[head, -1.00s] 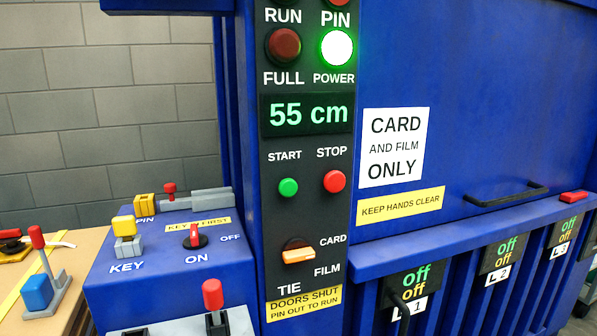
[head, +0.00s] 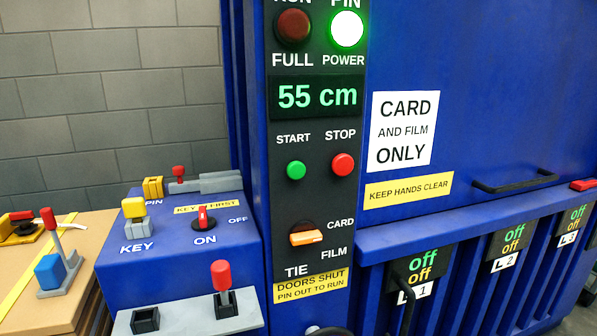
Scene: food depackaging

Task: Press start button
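The green start button (head: 296,170) is on the black control panel (head: 318,205), under the word START. The red stop button (head: 343,164) is just to its right, under STOP. The display (head: 317,96) above them reads 55 cm. The POWER lamp (head: 347,29) glows bright green, and the FULL lamp (head: 293,27) is dark red. The orange selector (head: 306,238) below the buttons lies nearly level, among the labels CARD, FILM and TIE. A rounded grey part shows at the bottom edge; I cannot tell what it is. My gripper is not in view.
A blue side box (head: 180,262) left of the panel carries a red key switch (head: 204,218), a yellow key block (head: 135,219) and a red-topped lever (head: 222,285). A black door handle (head: 515,182) sticks out at right. Small displays along the lower front read off.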

